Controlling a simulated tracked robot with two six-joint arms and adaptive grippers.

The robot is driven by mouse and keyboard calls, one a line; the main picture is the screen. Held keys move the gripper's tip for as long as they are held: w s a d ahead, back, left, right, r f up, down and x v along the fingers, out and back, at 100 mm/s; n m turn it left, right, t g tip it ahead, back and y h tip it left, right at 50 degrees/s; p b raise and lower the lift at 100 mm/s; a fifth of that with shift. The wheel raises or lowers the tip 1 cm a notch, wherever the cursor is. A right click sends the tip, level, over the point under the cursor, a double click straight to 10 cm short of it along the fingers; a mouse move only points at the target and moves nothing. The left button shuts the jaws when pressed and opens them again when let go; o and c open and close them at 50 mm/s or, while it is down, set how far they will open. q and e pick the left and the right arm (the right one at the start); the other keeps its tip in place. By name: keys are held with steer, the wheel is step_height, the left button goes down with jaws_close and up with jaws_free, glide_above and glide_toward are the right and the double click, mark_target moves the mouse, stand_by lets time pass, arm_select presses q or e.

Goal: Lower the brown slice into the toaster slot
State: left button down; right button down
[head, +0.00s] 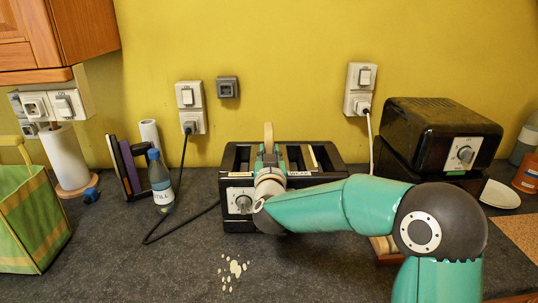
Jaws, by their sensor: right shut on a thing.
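The black toaster (229,185) stands in the middle of the worktop, with dark slots in its top and a dial on its front. A brown slice (268,132) stands upright above the toaster, its upper part showing. My right gripper (268,153) is shut on the slice over the toaster's top, left of the middle. The gripper and wrist hide the slice's lower part, so I cannot tell whether it is inside a slot. A pale slice edge (312,157) shows in a slot further right. My left gripper is not in view.
A blue-capped bottle (161,185) and a rack (126,168) stand left of the toaster. A black cable (178,228) runs beside it. A black appliance with a dial (432,125) stands at the right. Slices (382,247) lie partly behind my arm.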

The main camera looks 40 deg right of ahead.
steer(key=shift+r+p, duration=0.3)
steer(key=shift+r, duration=0.3)
steer(key=shift+b, duration=0.3)
stand_by(1.3)
steer(key=shift+f+b, duration=1.85)
steer(key=shift+f, duration=0.3)
steer(key=c, duration=0.9)
jaws_free()
steer(key=shift+s+f, duration=0.1)
steer(key=shift+s+a+f, duration=0.1)
steer(key=shift+s+a, duration=0.1)
steer(key=shift+a, duration=0.05)
steer(key=v, duration=1.1)
steer(key=shift+a, duration=0.2)
steer(key=shift+s+f, duration=0.1)
steer(key=shift+s, duration=0.05)
